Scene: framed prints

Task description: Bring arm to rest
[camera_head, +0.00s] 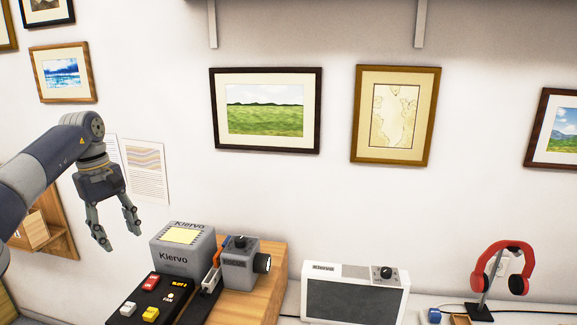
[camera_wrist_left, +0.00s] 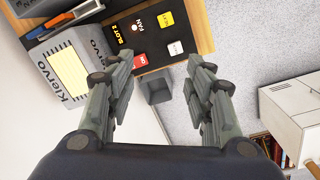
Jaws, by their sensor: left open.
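My left arm (camera_head: 50,160) comes in from the left of the head view, with its elbow-like wrist bend in front of the wall. My left gripper (camera_head: 118,236) hangs downward, open and empty, left of the grey Klervo box (camera_head: 175,262) and apart from it. In the left wrist view the two fingers of the left gripper (camera_wrist_left: 160,85) are spread with nothing between them that they touch. My right gripper is not in view.
A wooden surface (camera_head: 262,295) holds the Klervo box, a black button panel (camera_head: 138,312) and a grey device with a knob (camera_head: 240,265). A speaker-like unit (camera_head: 355,298) and red headphones on a stand (camera_head: 505,262) are further right. Framed prints (camera_head: 266,110) hang on the wall.

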